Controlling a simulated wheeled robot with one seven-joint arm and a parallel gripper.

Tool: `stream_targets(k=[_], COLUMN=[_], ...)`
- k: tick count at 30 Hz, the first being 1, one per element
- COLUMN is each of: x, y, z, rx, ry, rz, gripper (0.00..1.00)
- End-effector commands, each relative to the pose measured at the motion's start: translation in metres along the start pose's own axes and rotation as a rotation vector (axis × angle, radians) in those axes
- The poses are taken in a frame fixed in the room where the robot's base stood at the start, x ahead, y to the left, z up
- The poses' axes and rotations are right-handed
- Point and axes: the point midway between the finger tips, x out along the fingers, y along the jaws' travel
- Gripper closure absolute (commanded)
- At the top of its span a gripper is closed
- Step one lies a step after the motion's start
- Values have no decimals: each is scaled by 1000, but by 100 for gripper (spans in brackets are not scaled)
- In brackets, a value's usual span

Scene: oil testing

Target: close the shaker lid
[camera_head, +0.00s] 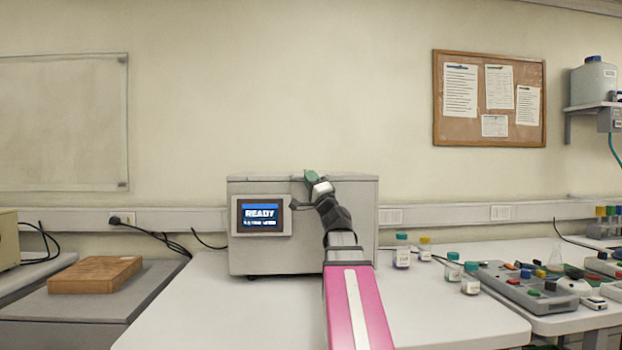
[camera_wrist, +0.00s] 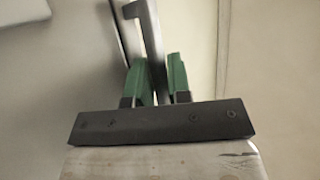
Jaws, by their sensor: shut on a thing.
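The shaker (camera_head: 275,228) is a grey box with a lit READY screen, standing on the white table against the wall. My gripper (camera_head: 311,177) is at its top edge, right of the screen, with my pink arm reaching up in front. In the wrist view, my gripper's green fingers (camera_wrist: 160,68) are shut on a grey metal bar, the lid handle (camera_wrist: 151,35). A grey surface lies left of the handle and a beige one right of it. My arm hides part of the shaker's front. I cannot tell how far the lid is open.
Several small capped bottles (camera_head: 402,252) stand right of the shaker. A grey control box (camera_head: 525,285) with coloured knobs is further right. A wooden block (camera_head: 95,275) lies on a grey unit at the left. The white table (camera_head: 200,310) is clear in front of the shaker.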

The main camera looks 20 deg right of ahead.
Motion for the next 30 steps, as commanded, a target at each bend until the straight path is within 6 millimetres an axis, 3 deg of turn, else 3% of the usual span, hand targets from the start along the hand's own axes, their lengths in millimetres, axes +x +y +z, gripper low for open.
stream_targets(k=[8, 9, 30], x=[-4, -3, -7], y=[6, 6, 6], z=[2, 2, 1], rx=[9, 9, 9], ry=[5, 5, 5], rz=[20, 20, 20], gripper=[100, 75, 74])
